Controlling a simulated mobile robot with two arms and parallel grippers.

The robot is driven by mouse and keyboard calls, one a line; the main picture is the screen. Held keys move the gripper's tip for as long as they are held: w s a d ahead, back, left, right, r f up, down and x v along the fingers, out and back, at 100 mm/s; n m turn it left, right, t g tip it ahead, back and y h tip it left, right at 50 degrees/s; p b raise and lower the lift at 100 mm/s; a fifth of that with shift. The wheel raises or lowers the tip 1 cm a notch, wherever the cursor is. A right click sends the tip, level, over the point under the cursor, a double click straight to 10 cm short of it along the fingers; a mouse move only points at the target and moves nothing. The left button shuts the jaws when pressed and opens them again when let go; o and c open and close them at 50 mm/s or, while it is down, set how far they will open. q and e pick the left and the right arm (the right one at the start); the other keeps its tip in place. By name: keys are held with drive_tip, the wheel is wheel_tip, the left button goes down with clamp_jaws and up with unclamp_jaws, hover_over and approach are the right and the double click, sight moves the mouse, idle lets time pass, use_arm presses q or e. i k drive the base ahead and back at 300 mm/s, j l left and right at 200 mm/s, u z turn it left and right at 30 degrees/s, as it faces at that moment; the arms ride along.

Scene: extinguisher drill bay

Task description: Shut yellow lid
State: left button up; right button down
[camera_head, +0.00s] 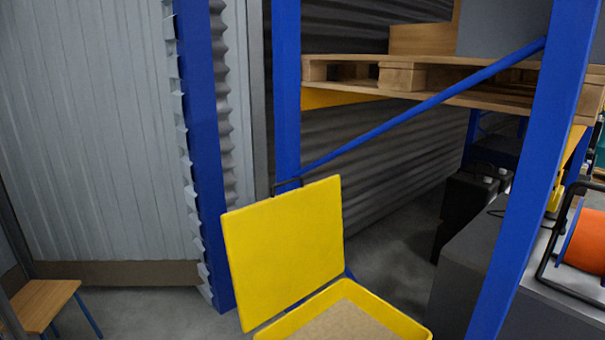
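The yellow lid (284,248) stands open, raised nearly upright at the back left of a yellow box (407,325). A thin dark handle shows at the lid's top edge. The box is cut off by the bottom of the head view, and its open top shows a tan, sand-like fill (345,322). Neither of my grippers shows in the head view, so nothing is seen touching the lid.
A blue rack post (287,90) stands just behind the lid, and another blue post (535,170) rises on the right. A wooden pallet (430,78) sits on the rack above. A wooden bench (42,303) is at lower left. Grey cases and an orange reel (587,240) are at right.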

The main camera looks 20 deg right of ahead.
sight(281, 248)
drive_tip(key=i+j, duration=0.15)
drive_tip(key=j, duration=0.15)
drive_tip(key=i+j+z, duration=0.15)
drive_tip(key=i+j, duration=0.2)
drive_tip(key=j, duration=0.25)
drive_tip(key=i+j+z, duration=0.15)
drive_tip(key=j, duration=0.15)
drive_tip(key=i+j, duration=0.15)
drive_tip(key=j, duration=0.2)
drive_tip(key=z, duration=0.05)
